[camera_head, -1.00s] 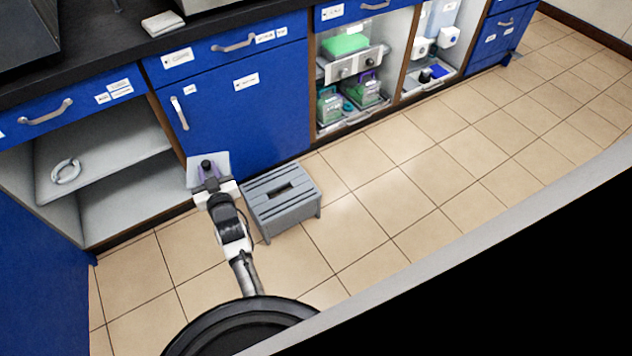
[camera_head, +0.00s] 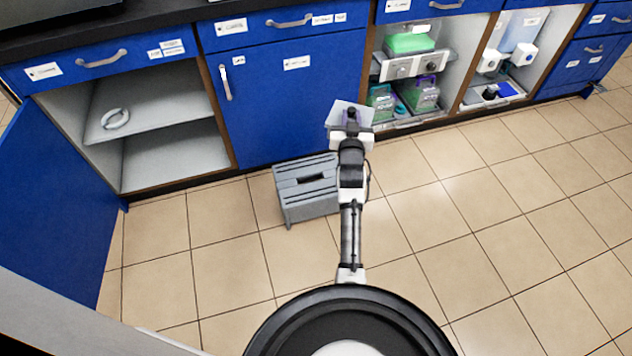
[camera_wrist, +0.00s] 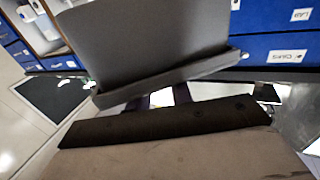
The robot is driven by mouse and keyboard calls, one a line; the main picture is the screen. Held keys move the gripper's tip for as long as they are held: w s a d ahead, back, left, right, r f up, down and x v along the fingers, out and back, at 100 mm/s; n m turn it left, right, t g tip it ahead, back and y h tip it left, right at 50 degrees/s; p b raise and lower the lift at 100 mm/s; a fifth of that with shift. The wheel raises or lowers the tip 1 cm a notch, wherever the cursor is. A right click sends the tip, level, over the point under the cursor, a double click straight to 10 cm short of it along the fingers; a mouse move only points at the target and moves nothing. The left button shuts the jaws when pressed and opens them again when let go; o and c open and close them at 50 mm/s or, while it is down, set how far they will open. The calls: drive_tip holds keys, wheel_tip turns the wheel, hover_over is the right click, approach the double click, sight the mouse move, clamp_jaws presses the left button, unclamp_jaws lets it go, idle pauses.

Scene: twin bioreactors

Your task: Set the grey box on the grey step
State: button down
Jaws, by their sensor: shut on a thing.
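In the wrist view a large grey surface (camera_wrist: 150,40) fills the upper middle, likely the box.
Green-and-purple boxes (camera_head: 420,95) stand in an open bay behind right. Tiled floor is clear at right and in front of the step.

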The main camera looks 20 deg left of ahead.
drive_tip(key=w+a+f+n+g+y+b, duration=0.1)
drive_tip(key=a+f+n+y+b, duration=0.15)
drive_tip(key=a, duration=0.35)
drive_tip(key=w+a+f+n+g+y+b, duration=0.1)
drive_tip(key=a+n+g+y+b, duration=0.1)
drive_tip(key=a+y+b, duration=0.3)
drive_tip(key=shift+s+a+f+n+g+y+b, duration=0.35)
drive_tip(key=shift+f+b, duration=1.55)
drive_tip(key=shift+f, duration=3.2)
drive_tip(key=shift+a+f+n+g+y+b, duration=0.15)
drive_tip(key=shift+a+f+n+g+b, duration=0.3)
drive_tip(key=shift+f+b, duration=3.05)
drive_tip(key=shift+s+a+f+n+g+y+b, duration=0.1)
drive_tip(key=shift+s+a+f+n+y+b, duration=0.3)
drive_tip(key=shift+f, duration=6.3)
drive_tip(key=shift+w+a, duration=0.15)
drive_tip(key=shift+w, duration=0.05)
